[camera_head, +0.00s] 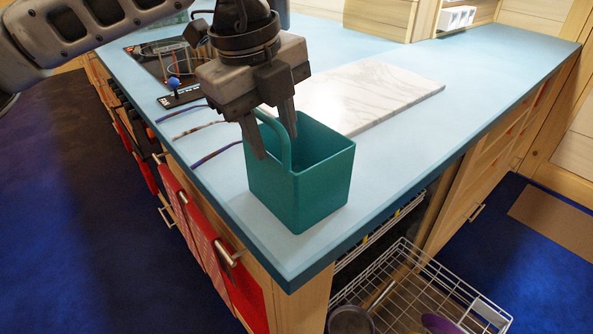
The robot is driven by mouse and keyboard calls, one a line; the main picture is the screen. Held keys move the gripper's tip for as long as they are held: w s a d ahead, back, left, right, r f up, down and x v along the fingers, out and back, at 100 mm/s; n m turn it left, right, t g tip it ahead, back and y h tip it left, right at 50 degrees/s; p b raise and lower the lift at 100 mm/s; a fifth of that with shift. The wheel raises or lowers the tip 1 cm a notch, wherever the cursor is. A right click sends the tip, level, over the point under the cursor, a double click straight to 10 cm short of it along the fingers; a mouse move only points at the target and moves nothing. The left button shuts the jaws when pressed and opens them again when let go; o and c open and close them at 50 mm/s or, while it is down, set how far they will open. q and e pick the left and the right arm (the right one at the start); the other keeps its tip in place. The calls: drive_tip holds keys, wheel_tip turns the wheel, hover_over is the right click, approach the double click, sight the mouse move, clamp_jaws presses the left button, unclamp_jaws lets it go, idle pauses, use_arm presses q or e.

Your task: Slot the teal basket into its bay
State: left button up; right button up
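The teal basket (318,190) stands upright on the blue countertop near its front corner. My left gripper (273,146) comes down from above at the basket's left side. I cannot tell whether either finger touches the handle. The basket's inside is partly visible and looks empty. I cannot make out a bay for the basket. My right gripper is not in view.
A white marble slab (375,92) lies behind the basket. Thin rods, a blue knob and a stovetop (165,62) lie to the left. Below the counter, a wire pull-out rack (400,295) holds pans. Red towels (215,250) hang at the left front. The right countertop is clear.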

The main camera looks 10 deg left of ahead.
use_arm(q)
clamp_jaws()
drive_tip(key=shift+r, duration=0.15)
